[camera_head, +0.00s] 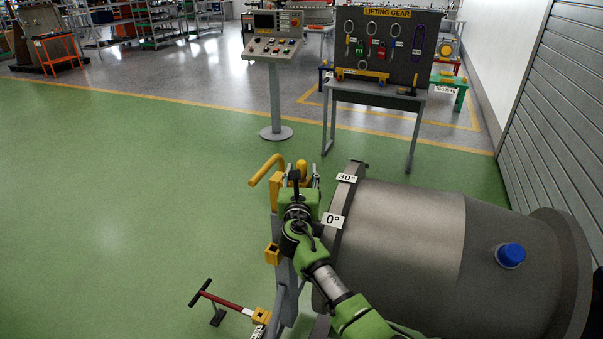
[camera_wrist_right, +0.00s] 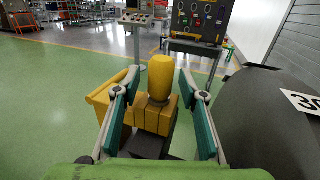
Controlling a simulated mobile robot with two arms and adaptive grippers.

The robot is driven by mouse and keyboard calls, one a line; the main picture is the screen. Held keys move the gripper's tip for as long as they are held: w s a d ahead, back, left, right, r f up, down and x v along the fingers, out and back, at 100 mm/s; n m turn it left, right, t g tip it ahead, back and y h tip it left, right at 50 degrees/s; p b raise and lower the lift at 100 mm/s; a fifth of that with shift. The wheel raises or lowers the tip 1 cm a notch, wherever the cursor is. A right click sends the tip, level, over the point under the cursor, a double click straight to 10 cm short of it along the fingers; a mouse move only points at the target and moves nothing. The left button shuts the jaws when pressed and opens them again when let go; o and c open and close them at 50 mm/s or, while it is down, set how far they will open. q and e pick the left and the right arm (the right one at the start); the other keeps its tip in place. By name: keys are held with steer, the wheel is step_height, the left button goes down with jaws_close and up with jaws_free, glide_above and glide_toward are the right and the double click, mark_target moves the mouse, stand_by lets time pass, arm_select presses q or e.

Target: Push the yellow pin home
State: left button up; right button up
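The yellow pin (camera_wrist_right: 160,78) stands upright with a rounded yellow head and a darker collar below it. It rises from a yellow block (camera_wrist_right: 130,108) on the stand beside the large grey casing. My right gripper (camera_wrist_right: 157,92) is open, with one finger on each side of the pin and a visible gap on both sides. In the head view the pin's head (camera_head: 302,166) shows just beyond my right gripper (camera_head: 301,176). The pin's lower end is hidden inside the block. My left gripper is not in view.
The grey casing (camera_head: 400,235), with a blue cap (camera_head: 510,255) and 0° and 30° labels, lies close on the right. A yellow bent handle (camera_head: 264,171) sticks out left. A red T-handled bar (camera_head: 225,302) is low left. Green floor at left is clear.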

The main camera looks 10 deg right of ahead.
steer(key=shift+f, duration=0.1)
steer(key=shift+s, duration=0.2)
steer(key=v, duration=1.1)
steer(key=shift+s, duration=0.35)
steer(key=shift+a, duration=0.2)
